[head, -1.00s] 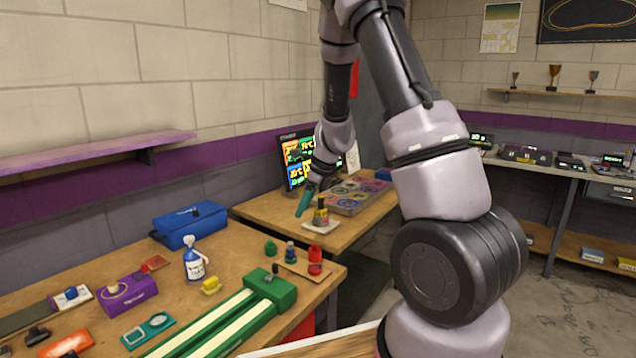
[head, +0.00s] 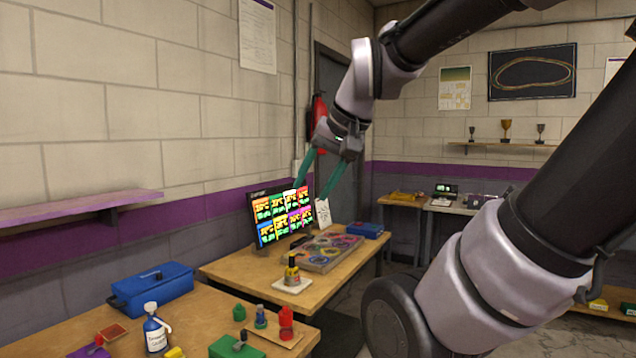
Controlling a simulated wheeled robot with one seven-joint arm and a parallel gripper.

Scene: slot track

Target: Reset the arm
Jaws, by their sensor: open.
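My gripper (head: 314,188) is in the middle of the head view, raised above the back table. Its two green fingers point down and are spread apart, with nothing between them. My arm folds up and over from the lower right, with its elbow beyond the top edge. Below the gripper, a small yellow bottle with a dark cap (head: 292,271) stands upright on a white square pad (head: 292,286). The gripper is apart from it and from the table.
A lit colourful monitor (head: 283,216) stands behind the fingers. A grey tray with coloured rings (head: 331,252) lies on the back table (head: 232,270). A blue case (head: 152,289), white-and-blue bottle (head: 155,328) and red bottle (head: 286,322) occupy the front table. A purple shelf (head: 75,207) juts from the left wall.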

